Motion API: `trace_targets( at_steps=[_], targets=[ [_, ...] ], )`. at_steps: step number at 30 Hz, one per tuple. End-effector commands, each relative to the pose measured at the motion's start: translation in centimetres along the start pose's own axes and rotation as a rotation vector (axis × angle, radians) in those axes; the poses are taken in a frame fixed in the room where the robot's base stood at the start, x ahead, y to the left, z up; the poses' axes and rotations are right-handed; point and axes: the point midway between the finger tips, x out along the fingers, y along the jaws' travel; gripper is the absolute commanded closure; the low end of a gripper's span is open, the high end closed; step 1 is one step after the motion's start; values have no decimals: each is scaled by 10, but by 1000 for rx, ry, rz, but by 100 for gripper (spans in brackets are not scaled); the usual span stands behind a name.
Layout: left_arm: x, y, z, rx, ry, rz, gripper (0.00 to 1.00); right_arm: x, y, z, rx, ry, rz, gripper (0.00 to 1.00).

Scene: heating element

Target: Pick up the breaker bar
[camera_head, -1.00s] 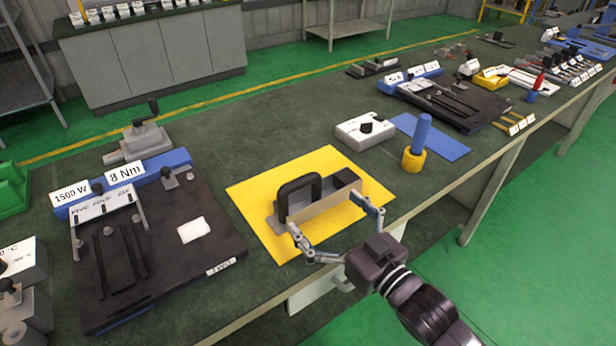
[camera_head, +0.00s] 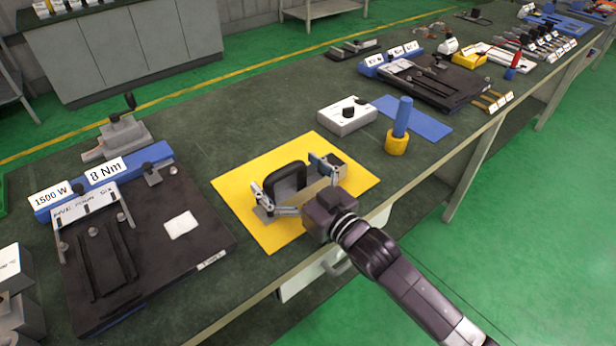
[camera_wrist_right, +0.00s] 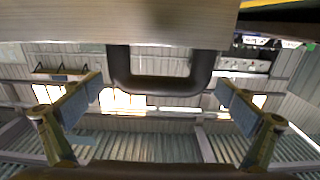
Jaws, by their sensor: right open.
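My right gripper (camera_head: 290,179) is open, with one finger on each side of the black handle. In the right wrist view the handle (camera_wrist_right: 160,82) hangs between the two open fingers (camera_wrist_right: 158,105), with visible gaps on both sides. The grey bar (camera_wrist_right: 130,22) fills the top of that view. My gripper hides part of the bar in the head view. My left gripper is not in view.
A blue cylinder in a yellow base (camera_head: 397,144) and a white box with a black knob (camera_head: 347,116) stand right of the mat. A dark fixture plate labelled 8 Nm (camera_head: 190,255) is at left. The bench's front edge runs below my right arm.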

Motion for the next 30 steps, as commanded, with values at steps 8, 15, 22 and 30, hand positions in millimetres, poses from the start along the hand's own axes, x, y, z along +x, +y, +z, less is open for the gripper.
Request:
trace_targets(
  at_steps=[8,15,22,30],
  targets=[
    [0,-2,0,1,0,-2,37,0,0,0,0,0,0,23],
    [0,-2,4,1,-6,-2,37,0,0,0,0,0,0,50],
    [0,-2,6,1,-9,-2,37,0,0,0,0,0,0,75],
    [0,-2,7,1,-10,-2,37,0,0,-3,-2,5,0,76]
  ],
)
